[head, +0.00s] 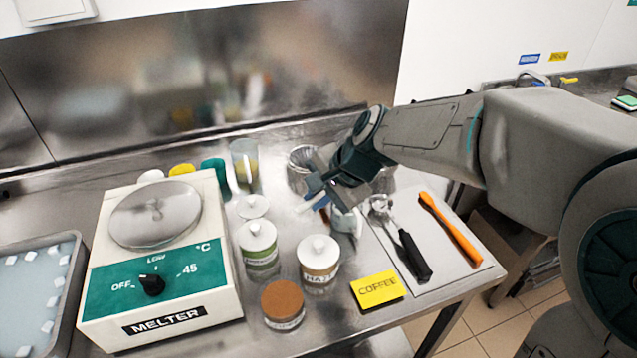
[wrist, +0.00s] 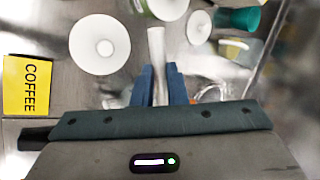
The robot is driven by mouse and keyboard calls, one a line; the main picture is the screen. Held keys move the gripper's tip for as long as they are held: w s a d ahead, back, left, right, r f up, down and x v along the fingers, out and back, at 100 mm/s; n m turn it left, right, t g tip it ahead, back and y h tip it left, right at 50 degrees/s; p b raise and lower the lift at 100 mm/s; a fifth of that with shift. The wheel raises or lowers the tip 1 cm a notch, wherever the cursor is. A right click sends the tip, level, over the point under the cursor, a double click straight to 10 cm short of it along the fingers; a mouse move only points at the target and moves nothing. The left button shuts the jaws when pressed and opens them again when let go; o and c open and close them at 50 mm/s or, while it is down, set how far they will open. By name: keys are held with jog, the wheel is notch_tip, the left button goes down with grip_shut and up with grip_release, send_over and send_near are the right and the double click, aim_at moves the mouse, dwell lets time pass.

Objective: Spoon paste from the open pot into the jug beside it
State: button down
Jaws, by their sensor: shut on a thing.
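My gripper (head: 325,193) is over the table right of the white-lidded pots. Its blue fingers (wrist: 160,88) are shut on a pale, slim handle (wrist: 157,50), which points left in the head view; its far end is unclear. A metal jug (head: 345,222) stands just below the gripper, partly hidden. A short pot with a brown top (head: 283,303) stands at the front; I cannot tell whether that is paste or a lid. Two labelled pots with white lids, one green-labelled (head: 260,245) and one brown-labelled (head: 318,262), stand behind it. A clear beaker (head: 244,158) has yellowish contents.
A melter (head: 165,260) fills the left, next to an ice-filled basin (head: 72,268). A tray (head: 455,262) at right holds a black-handled scoop (head: 410,250) and an orange spatula (head: 450,230). Metal containers (head: 300,160) stand behind my gripper.

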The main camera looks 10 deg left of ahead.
jog(key=shift+w+a+r+g+h+p, duration=0.25)
jog(key=shift+g+h+p, duration=0.5)
jog(key=shift+p, duration=3)
jog(key=shift+w+a+r+g+h+p, duration=0.1)
jog(key=shift+a+r+g+h+p, duration=0.6)
jog(key=shift+p, duration=3.05)
jog(key=shift+w+d+f+h, duration=0.1)
jog(key=shift+d+f+h, duration=0.05)
jog(key=shift+f+h, duration=0.4)
notch_tip(320, 180, up, 2)
jog(key=shift+w+g+h, duration=0.1)
jog(key=shift+g+h, duration=0.25)
jog(key=shift+h, duration=0.35)
jog(key=shift+r, duration=0.2)
